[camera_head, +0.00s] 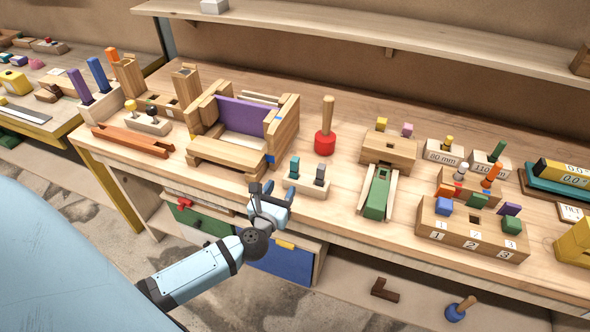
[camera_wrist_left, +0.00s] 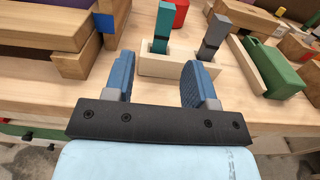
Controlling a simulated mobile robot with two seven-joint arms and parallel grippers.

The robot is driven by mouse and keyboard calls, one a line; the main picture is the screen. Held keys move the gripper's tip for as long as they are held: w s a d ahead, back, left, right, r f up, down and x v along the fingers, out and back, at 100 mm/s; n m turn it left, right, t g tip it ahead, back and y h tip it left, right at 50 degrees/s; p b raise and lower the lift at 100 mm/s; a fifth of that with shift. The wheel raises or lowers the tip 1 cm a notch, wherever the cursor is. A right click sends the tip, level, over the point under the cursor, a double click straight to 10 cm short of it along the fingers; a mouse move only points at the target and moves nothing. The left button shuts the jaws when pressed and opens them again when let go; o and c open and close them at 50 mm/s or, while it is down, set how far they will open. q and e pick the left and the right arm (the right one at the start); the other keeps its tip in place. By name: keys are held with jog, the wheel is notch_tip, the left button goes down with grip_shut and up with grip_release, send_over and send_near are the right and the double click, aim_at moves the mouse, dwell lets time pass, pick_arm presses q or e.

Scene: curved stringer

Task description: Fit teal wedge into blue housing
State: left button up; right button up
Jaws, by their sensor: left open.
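A teal wedge (camera_head: 294,168) stands upright in a slot of a small pale wooden holder (camera_head: 305,187), beside a dark grey wedge (camera_head: 319,173). The teal wedge also shows in the left wrist view (camera_wrist_left: 161,28), just beyond my fingers. A blue patch (camera_head: 270,159) marks the right side of a wooden frame with a purple panel; it also shows in the left wrist view (camera_wrist_left: 108,22). I cannot tell whether this is the blue housing's opening. My left gripper (camera_head: 271,196) is open and empty at the bench's front edge, short of the holder. My right gripper is not in view.
The wooden frame (camera_head: 218,153) stands left of the holder. A red-based mallet (camera_head: 325,142) stands behind it. A green piece between wooden rails (camera_head: 377,196) lies to the right. Drawers with green and blue fronts (camera_head: 285,262) are below the bench edge.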

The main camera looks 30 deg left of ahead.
aim_at(293, 167)
pick_arm(q)
jog(key=x, duration=0.3)
jog(key=shift+w, duration=0.4)
jog(key=w, duration=0.1)
jog(key=w+p, duration=0.1)
jog(key=w, duration=0.1)
jog(key=w+a+r, duration=0.1)
jog(key=shift+w+p, duration=0.3)
jog(key=shift+w, duration=0.35)
jog(key=shift+c, duration=0.2)
grip_shut()
